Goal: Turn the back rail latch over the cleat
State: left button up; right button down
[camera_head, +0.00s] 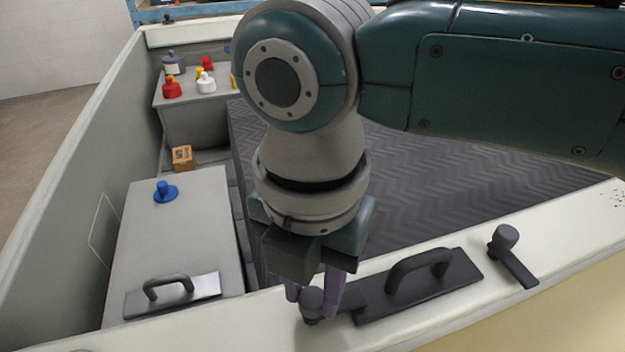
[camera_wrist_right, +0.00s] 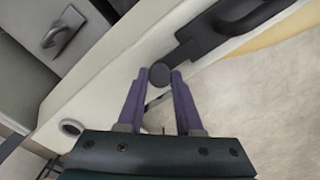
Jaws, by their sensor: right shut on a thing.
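My right gripper (camera_head: 318,296) points down at the rail, its purple fingers closed around the round knob of a dark latch (camera_head: 312,304). In the wrist view the knob (camera_wrist_right: 160,74) sits between the fingertips of the gripper (camera_wrist_right: 160,78). The latch's short bar (camera_wrist_right: 185,54) points from the knob toward a dark plate with a raised handle (camera_head: 472,272), and its end meets or overlaps the plate's near end; I cannot tell which. No part is clearly a separate cleat. My left gripper is not in view.
The pale rail (camera_head: 585,240) runs along the front. Left inside the shell are a grey lid with a handle (camera_head: 208,286), a blue knob (camera_head: 165,192), a small wooden box (camera_head: 183,158) and several bottles on a ledge (camera_head: 190,98). My right arm hides part of the dark ribbed floor.

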aim_at(311, 298)
dwell(0.5)
jog(key=c, duration=0.6)
grip_release()
jog(key=shift+r, duration=0.1)
notch_tip(311, 298, up, 10)
jog(key=shift+f+b, duration=0.1)
jog(key=shift+b, duration=0.85)
